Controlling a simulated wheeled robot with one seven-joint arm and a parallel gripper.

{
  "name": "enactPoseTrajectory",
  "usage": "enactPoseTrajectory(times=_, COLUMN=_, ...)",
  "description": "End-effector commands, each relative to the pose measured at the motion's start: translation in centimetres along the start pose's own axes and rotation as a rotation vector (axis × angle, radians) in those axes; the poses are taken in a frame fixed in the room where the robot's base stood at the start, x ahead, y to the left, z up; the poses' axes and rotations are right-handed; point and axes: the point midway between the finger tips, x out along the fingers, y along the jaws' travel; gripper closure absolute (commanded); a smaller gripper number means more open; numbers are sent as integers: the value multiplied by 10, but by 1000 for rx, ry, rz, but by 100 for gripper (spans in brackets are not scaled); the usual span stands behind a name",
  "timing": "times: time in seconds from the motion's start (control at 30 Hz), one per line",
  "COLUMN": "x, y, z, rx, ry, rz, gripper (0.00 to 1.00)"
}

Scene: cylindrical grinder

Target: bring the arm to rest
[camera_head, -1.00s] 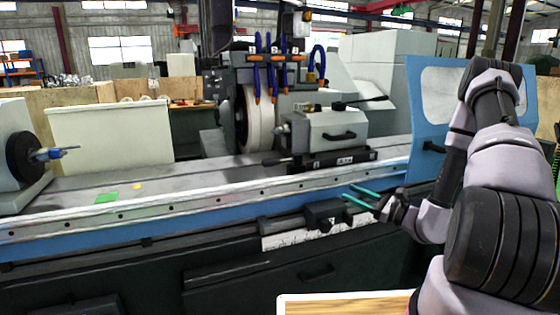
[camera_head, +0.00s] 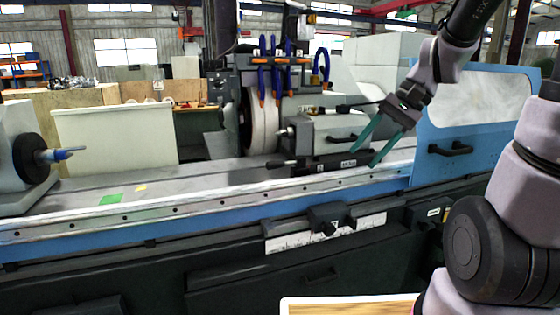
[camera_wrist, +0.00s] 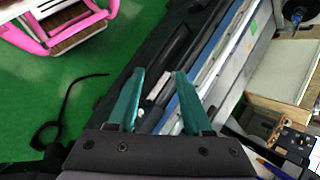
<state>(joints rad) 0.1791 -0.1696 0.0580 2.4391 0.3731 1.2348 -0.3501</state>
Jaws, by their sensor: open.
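My gripper (camera_head: 376,146) is at the right in the head view, in front of the tailstock end of the grinder. Its two teal fingers are spread apart and point down and to the left, with nothing between them. In the wrist view my gripper (camera_wrist: 160,88) shows both teal fingers apart and empty, above the machine's front edge. My arm rises at the right, with its upper part cut off by the picture edge.
The grinder's bed (camera_head: 230,178) runs across the view, with the grinding wheel (camera_head: 262,122) and a grey tailstock block (camera_head: 325,130) on it. A blue door (camera_head: 470,150) stands behind my arm. A wooden tabletop (camera_head: 350,306) is at the bottom. In the wrist view, a pink-framed cart (camera_wrist: 60,30) stands on green floor.

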Motion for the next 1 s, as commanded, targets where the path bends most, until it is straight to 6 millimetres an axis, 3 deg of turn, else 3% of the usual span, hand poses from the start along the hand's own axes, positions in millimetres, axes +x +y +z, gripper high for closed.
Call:
enactPoseTrajectory(times=0.3, x=-76, y=8, z=28, rx=-248, ry=447, rz=117, gripper=50)
enactPoseTrajectory(times=0.5, x=-111, y=9, z=38, rx=-330, ry=632, rz=118, gripper=50)
enactPoseTrajectory(times=0.67, x=-120, y=9, z=41, rx=-348, ry=680, rz=116, gripper=50)
enactPoseTrajectory(times=1.0, x=-120, y=9, z=41, rx=-348, ry=681, rz=116, gripper=50)
